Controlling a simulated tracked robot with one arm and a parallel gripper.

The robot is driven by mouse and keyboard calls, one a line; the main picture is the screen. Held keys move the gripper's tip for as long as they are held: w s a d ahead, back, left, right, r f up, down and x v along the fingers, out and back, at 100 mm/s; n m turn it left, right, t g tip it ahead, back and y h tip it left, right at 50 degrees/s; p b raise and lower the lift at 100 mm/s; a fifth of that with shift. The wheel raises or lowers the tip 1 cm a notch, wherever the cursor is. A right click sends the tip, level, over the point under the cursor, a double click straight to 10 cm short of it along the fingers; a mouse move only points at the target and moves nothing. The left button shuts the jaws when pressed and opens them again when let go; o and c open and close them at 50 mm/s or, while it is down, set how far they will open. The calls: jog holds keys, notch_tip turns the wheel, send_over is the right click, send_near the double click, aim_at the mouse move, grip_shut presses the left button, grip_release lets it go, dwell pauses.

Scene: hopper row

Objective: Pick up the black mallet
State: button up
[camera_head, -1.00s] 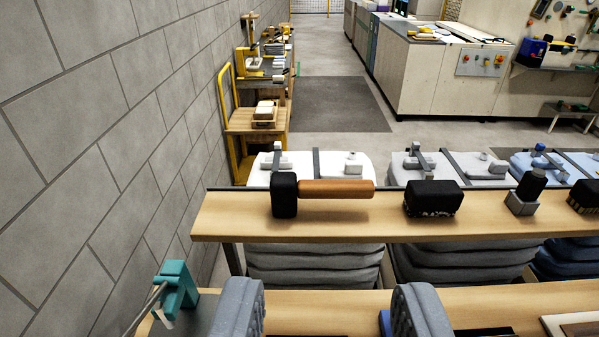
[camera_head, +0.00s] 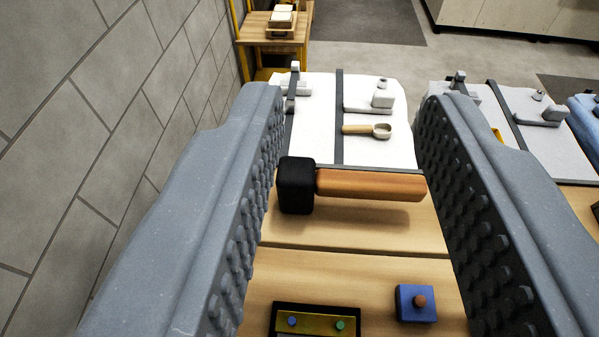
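The black mallet (camera_head: 297,185) lies on its side on the wooden shelf (camera_head: 350,222). Its black head is at the left and its orange-brown wooden handle (camera_head: 372,185) points right. My gripper (camera_head: 352,95) is open, its two grey studded fingers spread wide at left and right of the picture. In the picture the mallet shows between the fingers, with the head close to the left finger's inner face. I see no clear contact, and the gap in depth is hard to tell.
A blue block with a brown knob (camera_head: 416,303) and a dark-framed panel with buttons (camera_head: 316,322) sit on the nearer wooden surface. Behind the shelf, a white hopper top (camera_head: 365,105) carries a wooden scoop (camera_head: 368,130). A grey block wall (camera_head: 110,120) stands at the left.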

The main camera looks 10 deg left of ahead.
jog(key=o, duration=0.3)
jog(key=shift+w, duration=0.1)
jog(key=m+g+p, duration=1.5)
jog(key=m+p, duration=0.3)
jog(key=p, duration=0.4)
send_over(331, 176)
notch_tip(331, 176, down, 9)
notch_tip(331, 176, down, 6)
jog(key=b, duration=0.6)
jog(key=shift+d+f, duration=0.15)
jog(key=shift+f, duration=0.1)
jog(key=shift+f+p, duration=1.1)
jog(key=shift+f, duration=2.6)
grip_shut()
